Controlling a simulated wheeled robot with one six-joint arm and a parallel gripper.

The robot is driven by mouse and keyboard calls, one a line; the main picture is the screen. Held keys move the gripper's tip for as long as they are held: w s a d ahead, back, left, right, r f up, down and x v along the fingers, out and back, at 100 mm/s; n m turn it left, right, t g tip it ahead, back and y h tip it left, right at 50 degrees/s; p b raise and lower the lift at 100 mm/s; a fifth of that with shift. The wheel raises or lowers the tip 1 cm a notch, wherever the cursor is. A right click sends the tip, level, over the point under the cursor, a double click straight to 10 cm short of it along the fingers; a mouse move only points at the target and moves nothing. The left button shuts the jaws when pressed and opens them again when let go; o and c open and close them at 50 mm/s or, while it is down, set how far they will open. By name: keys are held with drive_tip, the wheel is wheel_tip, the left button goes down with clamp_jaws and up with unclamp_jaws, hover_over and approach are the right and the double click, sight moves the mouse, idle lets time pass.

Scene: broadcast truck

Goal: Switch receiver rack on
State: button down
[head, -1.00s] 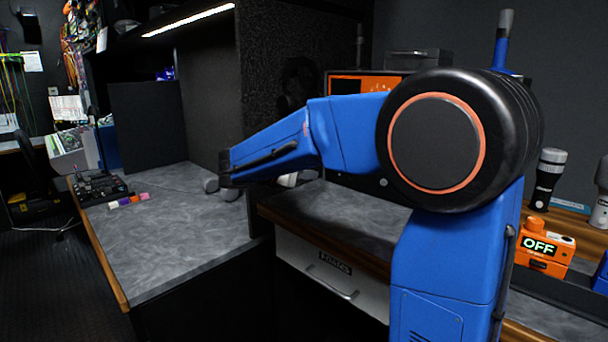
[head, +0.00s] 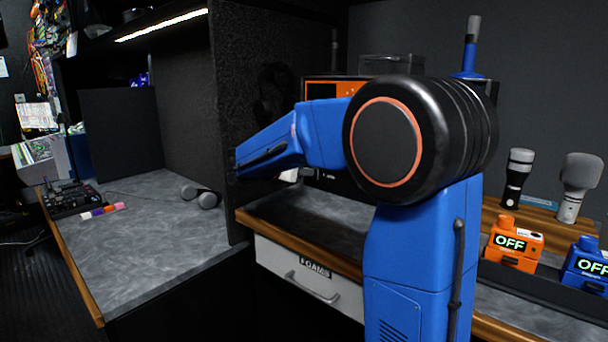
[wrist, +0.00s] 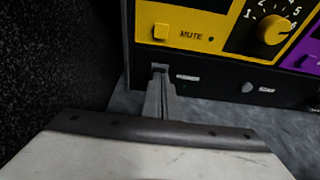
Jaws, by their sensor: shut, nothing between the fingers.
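The receiver rack, a black case with coloured panels, stands on the bench at the back; in the head view its orange panel (head: 335,90) shows above my arm, which hides much of it. In the wrist view I see its yellow panel (wrist: 190,20) with a MUTE button and a knob, and part of a purple panel. On the black strip below are a small dark switch (wrist: 160,67), blurred labels and a round button (wrist: 247,87). My gripper (wrist: 159,80) is shut and empty, its tips at or just before the switch. Contact and the switch's position cannot be told.
A dark speckled partition (wrist: 50,60) stands close on the left. A clear box (head: 390,64) sits on the rack. Orange (head: 514,245) and blue (head: 588,266) boxes reading OFF and two microphones stand at right. A white drawer (head: 310,280) lies below the bench.

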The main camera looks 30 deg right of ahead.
drive_tip(key=shift+r, duration=0.1)
drive_tip(key=shift+w+d+r+g+y, duration=0.15)
drive_tip(key=shift+d+r+g+y, duration=0.2)
drive_tip(key=shift+d+y, duration=0.25)
drive_tip(key=shift+a, duration=0.15)
drive_tip(key=shift+r, duration=0.1)
drive_tip(key=shift+r, duration=0.65)
